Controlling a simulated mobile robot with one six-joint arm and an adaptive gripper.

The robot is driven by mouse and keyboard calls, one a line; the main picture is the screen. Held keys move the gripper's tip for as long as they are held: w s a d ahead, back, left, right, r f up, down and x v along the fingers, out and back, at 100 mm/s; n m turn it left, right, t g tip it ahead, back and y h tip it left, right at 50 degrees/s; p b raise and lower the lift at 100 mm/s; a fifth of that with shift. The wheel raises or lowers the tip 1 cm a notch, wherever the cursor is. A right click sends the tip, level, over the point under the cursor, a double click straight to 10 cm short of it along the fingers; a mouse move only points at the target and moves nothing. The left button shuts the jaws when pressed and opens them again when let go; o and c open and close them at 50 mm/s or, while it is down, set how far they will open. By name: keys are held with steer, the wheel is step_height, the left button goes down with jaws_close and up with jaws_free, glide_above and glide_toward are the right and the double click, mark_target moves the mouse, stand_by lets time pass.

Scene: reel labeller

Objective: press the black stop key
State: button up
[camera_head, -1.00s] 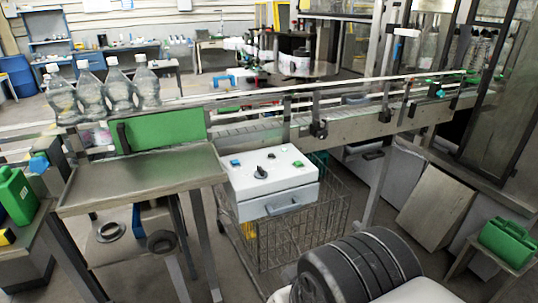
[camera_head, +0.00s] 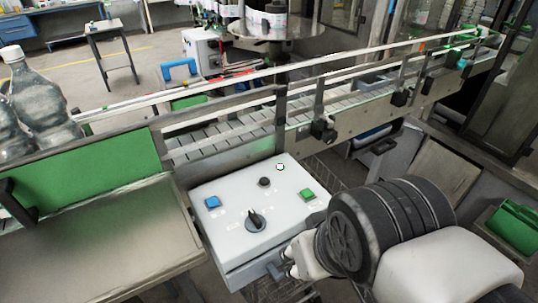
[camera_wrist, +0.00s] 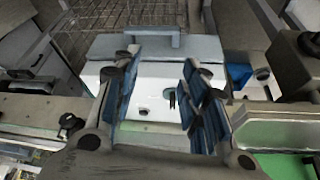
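The light grey control box (camera_head: 225,240) stands below the conveyor. On its top, a small round black key (camera_head: 264,182) lies behind a black rotary knob (camera_head: 255,220). A blue key (camera_head: 212,202) is at the left, a green key (camera_head: 307,194) at the right, and a white round button (camera_head: 280,167) at the back. In the wrist view, my gripper (camera_wrist: 160,65) has its blue-padded fingers spread apart with nothing between them, over the box top (camera_wrist: 150,92). The knob (camera_wrist: 172,98) shows between the fingers; I cannot clearly identify the black key there.
The conveyor with its rails (camera_head: 230,140) runs behind the box. A metal table (camera_head: 100,235) with an upright green panel (camera_head: 90,175) adjoins at the left, with clear bottles (camera_head: 42,100) beyond. A wire basket (camera_head: 325,168) is under the box.

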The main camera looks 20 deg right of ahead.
steer(key=shift+s, duration=0.2)
steer(key=shift+s+r, duration=0.15)
steer(key=shift+s, duration=0.45)
steer(key=shift+c, duration=0.5)
steer(key=shift+w, duration=0.15)
jaws_close()
stand_by(0.3)
